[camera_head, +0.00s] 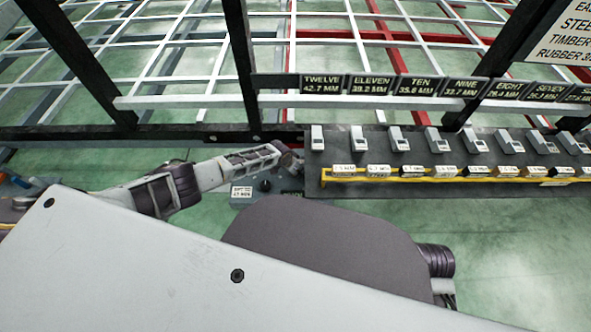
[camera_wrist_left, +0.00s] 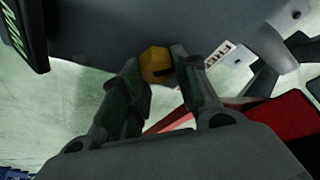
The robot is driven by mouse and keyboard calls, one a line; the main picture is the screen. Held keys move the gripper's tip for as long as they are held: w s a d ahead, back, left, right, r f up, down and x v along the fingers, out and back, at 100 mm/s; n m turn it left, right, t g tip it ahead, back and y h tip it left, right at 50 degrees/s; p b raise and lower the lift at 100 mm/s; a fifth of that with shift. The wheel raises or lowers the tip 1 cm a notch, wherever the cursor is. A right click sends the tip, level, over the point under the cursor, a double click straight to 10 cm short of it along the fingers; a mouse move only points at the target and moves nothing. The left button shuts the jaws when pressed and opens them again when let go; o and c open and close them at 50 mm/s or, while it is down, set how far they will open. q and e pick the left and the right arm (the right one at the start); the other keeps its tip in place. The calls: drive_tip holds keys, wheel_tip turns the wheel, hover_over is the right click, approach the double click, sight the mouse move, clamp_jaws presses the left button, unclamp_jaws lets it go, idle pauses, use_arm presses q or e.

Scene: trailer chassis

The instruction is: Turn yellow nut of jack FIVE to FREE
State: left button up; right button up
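A yellow nut (camera_wrist_left: 155,64) shows in the left wrist view on the underside of a grey plate or bracket (camera_wrist_left: 90,28). A white label reading FREE (camera_wrist_left: 220,53) lies just to its right. My left gripper (camera_wrist_left: 157,70) has one fingertip on each side of the nut, very close to it. Whether the fingers touch the nut cannot be told. A dark mark or pin shows on the nut's lower side. In the head view my left arm reaches to the chassis rail, and its gripper (camera_head: 286,159) is small there. The nut cannot be made out in that view. My right gripper is not in view.
A dark rack (camera_head: 490,150) with numbered signs and several grey-white blocks stands right of my left gripper. A labelled box (camera_head: 242,192) with a dark knob sits just below it. A dark rail and upright posts (camera_head: 243,60) stand close by. Red parts (camera_wrist_left: 280,115) lie right of the fingers.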

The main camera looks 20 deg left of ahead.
use_arm(q)
drive_tip(key=o, duration=0.3)
drive_tip(key=shift+o, duration=0.2)
drive_tip(key=shift+r, duration=0.1)
drive_tip(key=v, duration=1.2)
idle(0.9)
drive_tip(key=shift+s, duration=0.1)
idle(0.5)
